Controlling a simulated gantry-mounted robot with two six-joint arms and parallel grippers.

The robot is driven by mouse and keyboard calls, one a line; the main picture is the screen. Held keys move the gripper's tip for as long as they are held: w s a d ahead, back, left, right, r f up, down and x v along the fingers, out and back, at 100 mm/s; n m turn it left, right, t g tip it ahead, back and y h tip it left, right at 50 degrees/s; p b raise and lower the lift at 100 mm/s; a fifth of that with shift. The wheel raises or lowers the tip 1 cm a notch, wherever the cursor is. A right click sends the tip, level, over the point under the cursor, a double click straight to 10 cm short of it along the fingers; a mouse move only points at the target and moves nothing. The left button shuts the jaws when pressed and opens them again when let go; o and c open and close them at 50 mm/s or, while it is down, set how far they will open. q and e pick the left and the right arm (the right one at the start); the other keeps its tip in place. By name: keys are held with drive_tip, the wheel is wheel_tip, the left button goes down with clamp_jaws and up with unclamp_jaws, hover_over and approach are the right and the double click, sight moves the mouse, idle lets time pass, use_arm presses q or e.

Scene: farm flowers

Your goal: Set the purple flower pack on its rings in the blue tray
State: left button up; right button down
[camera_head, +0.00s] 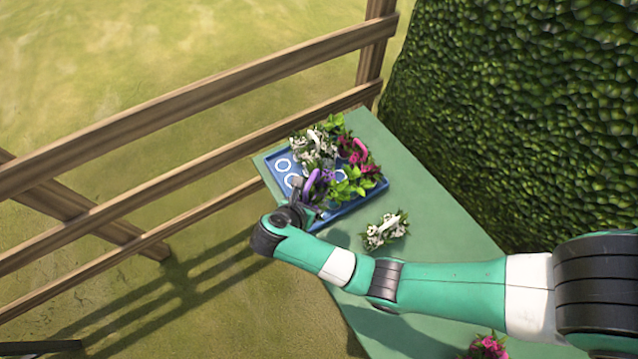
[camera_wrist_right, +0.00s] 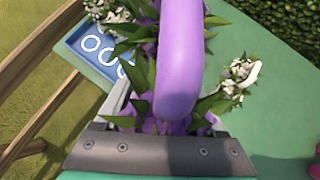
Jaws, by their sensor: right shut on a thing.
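The purple flower pack (camera_head: 316,184), with a purple arched handle and green leaves, is at the front left of the blue tray (camera_head: 350,208). In the right wrist view its purple handle (camera_wrist_right: 178,60) fills the middle, with purple petals and leaves below it. My right gripper (camera_head: 303,207) is shut on this pack. I cannot tell whether the pack touches the tray floor. White rings (camera_head: 283,165) show on the tray's left side, also in the right wrist view (camera_wrist_right: 108,56); the pack and arm hide other parts. My left gripper is not in view.
A white flower pack (camera_head: 318,147) and a pink one (camera_head: 358,153) stand in the tray beside the purple pack. Another white pack (camera_head: 385,231) is on the green table (camera_head: 440,240), and a pink pack (camera_head: 489,347) is at the near end. A wooden fence (camera_head: 190,105) and hedge (camera_head: 500,110) flank the table.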

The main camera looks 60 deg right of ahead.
drive_tip(key=w+d+f+m+g+b, duration=0.1)
drive_tip(key=d+f+m+b, duration=0.1)
drive_tip(key=d+f+b, duration=0.3)
drive_tip(key=w+d+f+m+g+b, duration=0.1)
drive_tip(key=d+f+b, duration=0.4)
drive_tip(key=b, duration=0.8)
drive_tip(key=w+d+f+m+g+y+b, duration=0.1)
drive_tip(key=d+f+m+g+b, duration=0.1)
drive_tip(key=d+f+b, duration=0.4)
drive_tip(key=shift+w+d+m+g+b, duration=0.2)
drive_tip(key=shift+d+m+b, duration=0.15)
drive_tip(key=shift+d+b, duration=0.5)
drive_tip(key=shift+w+d+m+g+b, duration=0.15)
drive_tip(key=shift+d+m+b, duration=0.3)
drive_tip(key=shift+b, duration=0.7)
drive_tip(key=shift+w+d+f+b, duration=0.2)
drive_tip(key=shift+d+b, duration=0.25)
drive_tip(key=f+b, duration=0.3)
drive_tip(key=shift+w+d+f, duration=0.15)
drive_tip(key=shift+d+f, duration=0.15)
drive_tip(key=shift+f, duration=0.2)
drive_tip(key=shift+r, duration=0.1)
